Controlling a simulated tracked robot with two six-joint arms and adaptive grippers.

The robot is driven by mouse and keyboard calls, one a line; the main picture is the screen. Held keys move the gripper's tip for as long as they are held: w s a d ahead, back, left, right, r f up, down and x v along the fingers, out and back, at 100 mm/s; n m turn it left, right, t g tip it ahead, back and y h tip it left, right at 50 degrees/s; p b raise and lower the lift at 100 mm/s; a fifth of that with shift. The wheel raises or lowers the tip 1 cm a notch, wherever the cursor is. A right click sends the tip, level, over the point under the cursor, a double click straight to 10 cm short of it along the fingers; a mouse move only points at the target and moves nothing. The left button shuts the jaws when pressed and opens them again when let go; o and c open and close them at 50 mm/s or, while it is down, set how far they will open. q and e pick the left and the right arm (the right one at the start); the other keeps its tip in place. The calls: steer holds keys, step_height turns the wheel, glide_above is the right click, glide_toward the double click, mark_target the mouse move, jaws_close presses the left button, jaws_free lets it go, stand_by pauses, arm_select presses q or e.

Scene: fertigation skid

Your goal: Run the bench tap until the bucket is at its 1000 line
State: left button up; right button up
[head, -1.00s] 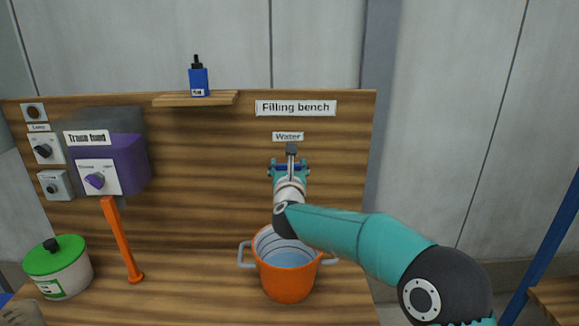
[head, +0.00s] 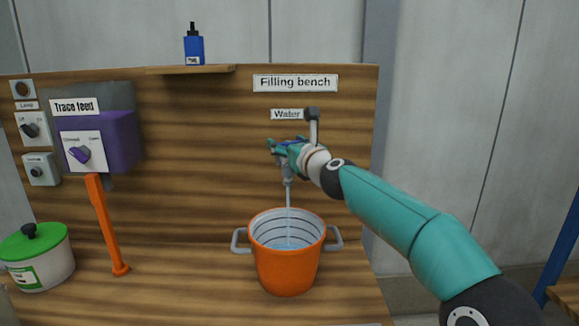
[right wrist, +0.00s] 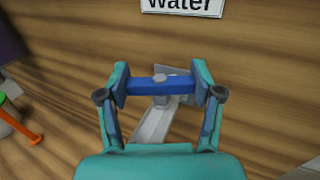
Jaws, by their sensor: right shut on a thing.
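My right gripper (head: 286,146) is shut on the blue cross handle of the bench tap, below the "Water" sign (head: 286,114). In the right wrist view the blue handle (right wrist: 160,86) spans between the two fingers (right wrist: 160,92), with the tap's grey spout (right wrist: 154,126) below it. In the head view a thin water stream falls from the spout (head: 287,172) into the orange bucket (head: 287,270). The bucket stands upright under the tap. Blue water lies inside it below several dark ring lines on the pale inner wall. Their numbers cannot be read. My left gripper is not in view.
A white pot with a green lid (head: 38,258) and an orange lever (head: 107,228) are at the left. The purple trace feed box (head: 112,140) hangs on the panel. A blue bottle (head: 194,48) stands on a small shelf. Bench right of the bucket is clear.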

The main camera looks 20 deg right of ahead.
steer(key=n+y, duration=0.2)
steer(key=y, duration=0.1)
steer(key=shift+d+g+b, duration=0.15)
steer(key=shift+g+b, duration=0.15)
steer(key=shift+b, duration=0.05)
steer(key=shift+n+g+y+p, duration=0.4)
steer(key=shift+n+y, duration=0.3)
steer(key=shift+y, duration=0.4)
steer(key=o, duration=1.2)
steer(key=shift+c, duration=0.2)
steer(key=v, duration=1.1)
steer(key=shift+s, duration=0.4)
steer(key=shift+d+f, duration=0.1)
